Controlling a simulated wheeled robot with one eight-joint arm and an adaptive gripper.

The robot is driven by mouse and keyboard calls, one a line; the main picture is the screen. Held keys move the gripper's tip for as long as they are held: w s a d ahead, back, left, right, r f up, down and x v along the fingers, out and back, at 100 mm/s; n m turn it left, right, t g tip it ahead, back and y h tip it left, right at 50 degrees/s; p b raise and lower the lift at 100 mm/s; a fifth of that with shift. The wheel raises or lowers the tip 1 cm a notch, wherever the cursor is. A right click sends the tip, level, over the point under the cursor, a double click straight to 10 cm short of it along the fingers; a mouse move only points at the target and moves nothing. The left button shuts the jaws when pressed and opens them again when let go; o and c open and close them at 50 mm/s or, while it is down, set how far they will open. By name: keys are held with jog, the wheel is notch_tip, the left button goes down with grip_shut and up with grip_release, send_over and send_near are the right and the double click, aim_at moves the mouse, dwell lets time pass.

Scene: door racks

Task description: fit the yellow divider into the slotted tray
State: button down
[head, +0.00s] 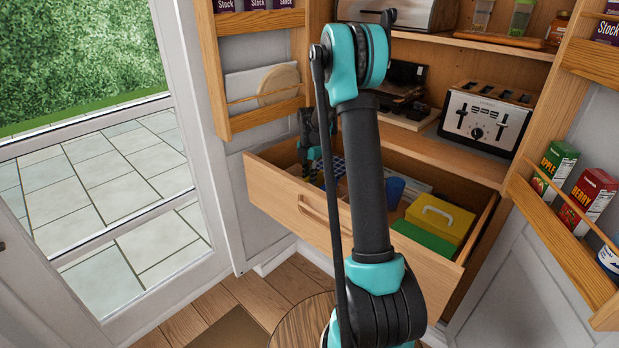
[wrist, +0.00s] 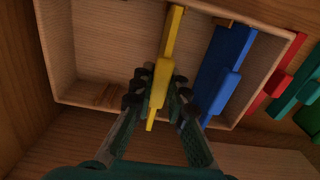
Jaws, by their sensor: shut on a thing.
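The yellow divider (wrist: 161,82) is a long flat piece with a thick grip block, in the middle of the wrist view. My gripper (wrist: 160,80) is shut on that block from both sides. The slotted tray (wrist: 88,38) is pale wood with a raised rim and lies beneath the divider. The divider's far end reaches the tray's far rim; I cannot tell whether it sits in a slot. A blue divider (wrist: 222,72) stands in the tray to the right. In the head view my gripper is small and partly hidden at the drawer's left end.
Red (wrist: 278,82) and green (wrist: 300,92) pieces lie right of the tray. In the head view, the open drawer (head: 300,212) holds a yellow box (head: 440,217) and a blue cup (head: 394,190). A toaster (head: 486,115) stands on the shelf above. Door racks flank both sides.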

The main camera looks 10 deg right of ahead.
jog(key=shift+f, duration=0.2)
jog(key=c, duration=1.4)
grip_release()
jog(key=shift+c, duration=0.2)
notch_tip(320, 180, up, 12)
